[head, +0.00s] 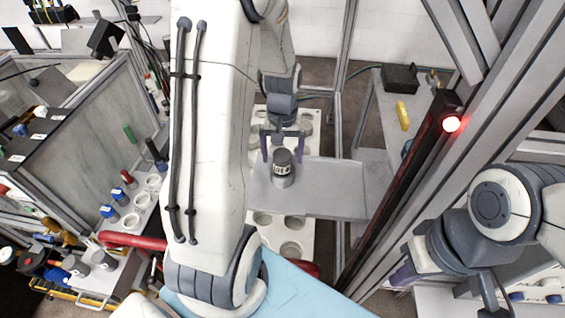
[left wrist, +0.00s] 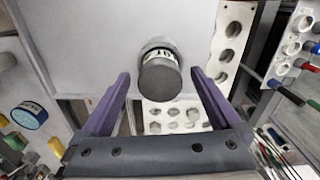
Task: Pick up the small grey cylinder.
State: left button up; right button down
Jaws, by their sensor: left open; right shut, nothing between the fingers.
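The small grey cylinder (head: 282,168) has a dark top and a pale band with dark marks. It stands upright on a grey plate (head: 335,190) in the head view. My left gripper (head: 284,150) is open, with its purple fingers at the cylinder's two sides. In the left wrist view the cylinder (left wrist: 159,78) shows between the fingertips of my left gripper (left wrist: 160,78), with a gap on each side. The height of the fingertips against the cylinder is hard to tell. My right gripper (head: 403,273) is at the lower right, shut and partly hidden, away from the cylinder.
A white rack with round holes (head: 265,235) lies under and beside the plate. A dark upright post with a red light (head: 452,124) stands to the right. A yellow object (head: 402,115) and a black box (head: 400,78) sit on a side bench. Blue-capped vials stand at left.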

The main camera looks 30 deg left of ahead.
pick_arm(q)
jog(key=shift+f, duration=0.9)
grip_shut()
jog(key=shift+r, duration=0.1)
jog(key=shift+r, duration=0.4)
jog(key=r, duration=0.1)
jog(key=r+b, duration=0.1)
jog(key=r, duration=0.1)
jog(key=shift+w+d+r, duration=0.15)
jog(key=shift+w+r, duration=0.05)
jog(key=w+d+r+b, duration=0.3)
jog(key=w+d+r, duration=0.3)
jog(key=d, duration=0.3)
jog(key=shift+d+r, duration=0.2)
jog(key=shift+r, duration=0.2)
